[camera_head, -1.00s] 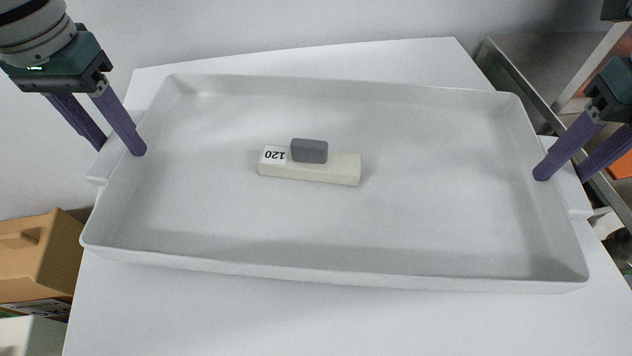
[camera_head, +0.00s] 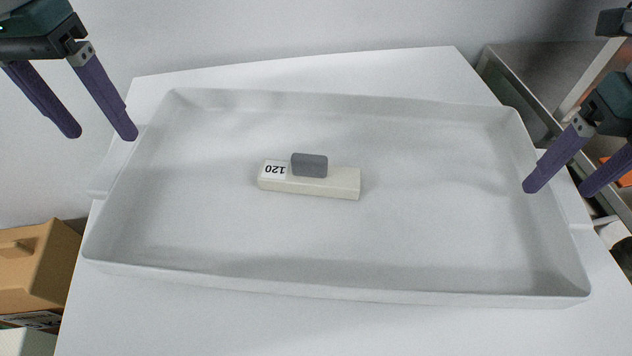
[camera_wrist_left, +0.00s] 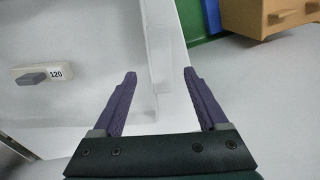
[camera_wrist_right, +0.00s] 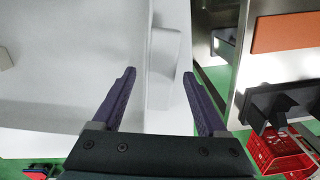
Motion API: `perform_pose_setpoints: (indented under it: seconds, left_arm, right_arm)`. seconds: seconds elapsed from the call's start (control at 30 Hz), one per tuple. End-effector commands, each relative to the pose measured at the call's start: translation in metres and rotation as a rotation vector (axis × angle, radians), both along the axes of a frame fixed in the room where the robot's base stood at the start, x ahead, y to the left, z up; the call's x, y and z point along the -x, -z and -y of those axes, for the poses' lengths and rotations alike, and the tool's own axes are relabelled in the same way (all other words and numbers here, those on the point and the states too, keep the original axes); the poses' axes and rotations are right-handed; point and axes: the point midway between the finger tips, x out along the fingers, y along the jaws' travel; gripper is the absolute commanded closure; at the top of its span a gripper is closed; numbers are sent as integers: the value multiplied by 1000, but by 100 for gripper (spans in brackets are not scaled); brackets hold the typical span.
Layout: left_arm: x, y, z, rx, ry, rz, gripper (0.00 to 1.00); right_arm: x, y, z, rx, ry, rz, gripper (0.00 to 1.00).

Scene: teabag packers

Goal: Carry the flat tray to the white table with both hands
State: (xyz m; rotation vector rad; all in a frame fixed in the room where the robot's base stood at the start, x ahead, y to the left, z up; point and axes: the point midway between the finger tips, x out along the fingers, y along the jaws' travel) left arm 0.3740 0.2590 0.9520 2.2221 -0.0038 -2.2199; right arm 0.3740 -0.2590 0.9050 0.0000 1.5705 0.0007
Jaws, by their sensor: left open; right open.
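The flat tray (camera_head: 330,274) is pale grey with low walls and lies on the white table (camera_head: 200,320). It holds a cream block (camera_head: 330,187) labelled 120 with a grey piece (camera_head: 309,166) on top. My left gripper (camera_head: 102,136) is open at the tray's left end, raised near the handle tab. In the left wrist view its fingers (camera_wrist_left: 158,78) stand on either side of the tray's end wall and tab. My right gripper (camera_head: 556,190) is open at the right end. In the right wrist view its fingers (camera_wrist_right: 158,78) straddle the end wall and tab.
A cardboard-coloured box (camera_head: 38,265) stands at the lower left beside the table. A metal shelf or bench (camera_head: 535,75) is at the right, close to my right arm. A red crate (camera_wrist_right: 280,150) shows in the right wrist view.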

Motion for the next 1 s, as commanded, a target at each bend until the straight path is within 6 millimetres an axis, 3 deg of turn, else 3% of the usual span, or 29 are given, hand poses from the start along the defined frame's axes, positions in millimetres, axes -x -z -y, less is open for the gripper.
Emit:
perform_pose_setpoints:
  seconds: [0.2,0.47,1.0]
  left_arm:
    - [-1,-47,0,0,0,5,24]
    - [0,-70,0,0,0,0,24]
    - [0,-70,0,0,0,-1,24]
  right_arm:
    - [0,0,0,0,0,0,24]
    - [-1,-5,1,1,0,1,24]
    - [-1,-108,0,0,0,4,24]
